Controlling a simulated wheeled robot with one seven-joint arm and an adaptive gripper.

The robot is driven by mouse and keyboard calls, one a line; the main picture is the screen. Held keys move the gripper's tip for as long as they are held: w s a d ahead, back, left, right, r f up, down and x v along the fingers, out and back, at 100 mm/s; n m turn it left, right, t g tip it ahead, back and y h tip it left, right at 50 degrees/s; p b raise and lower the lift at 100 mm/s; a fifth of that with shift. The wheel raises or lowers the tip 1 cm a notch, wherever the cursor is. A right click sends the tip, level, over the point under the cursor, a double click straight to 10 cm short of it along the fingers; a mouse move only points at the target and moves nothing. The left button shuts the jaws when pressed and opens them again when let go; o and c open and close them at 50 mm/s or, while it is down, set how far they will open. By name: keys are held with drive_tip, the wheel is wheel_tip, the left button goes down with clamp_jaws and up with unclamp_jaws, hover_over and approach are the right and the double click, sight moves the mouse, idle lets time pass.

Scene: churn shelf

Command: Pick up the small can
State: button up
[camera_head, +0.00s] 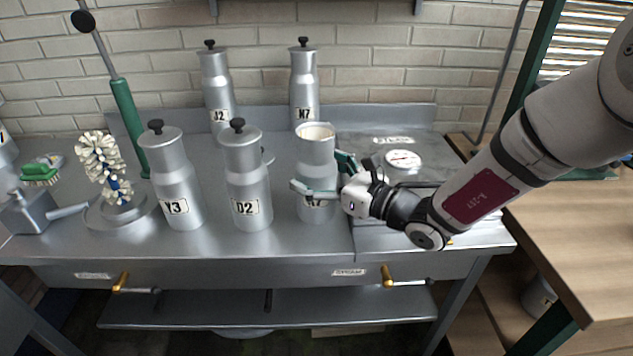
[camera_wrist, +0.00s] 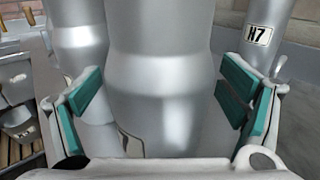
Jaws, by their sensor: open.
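Several metal cans stand on the steel bench. The can at my gripper (camera_head: 316,148) has no lid, a pale inside and looks shorter than the lidded ones; its label is partly hidden. It fills the middle of the wrist view (camera_wrist: 160,85). My gripper (camera_head: 320,175) is open, coming from the right, with one green-padded finger on either side of this can. In the wrist view gaps show between the pads and the can wall, so it is not gripped. The lidded cans are Y3 (camera_head: 172,180), D2 (camera_head: 246,178), J2 (camera_head: 217,90) and N7 (camera_head: 304,85).
D2 stands close left of the open can, and N7 is behind it. A round dial (camera_head: 403,160) sits on the steam plate to the right. A bristle brush (camera_head: 105,165) and a green-handled tool (camera_head: 128,115) stand left. A wooden table (camera_head: 575,240) is at right.

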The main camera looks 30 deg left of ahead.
sight(327, 162)
drive_tip(key=c, duration=1.4)
drive_tip(key=shift+o, duration=0.2)
drive_tip(key=shift+r, duration=0.45)
drive_tip(key=r, duration=0.3)
drive_tip(key=shift+s+p, duration=0.25)
drive_tip(key=shift+p, duration=0.15)
drive_tip(key=s+d, duration=0.2)
drive_tip(key=s, duration=0.5)
drive_tip(key=s+d+r+p, duration=0.1)
drive_tip(key=s+d, duration=0.1)
drive_tip(key=s, duration=0.6)
drive_tip(key=shift+d, duration=0.25)
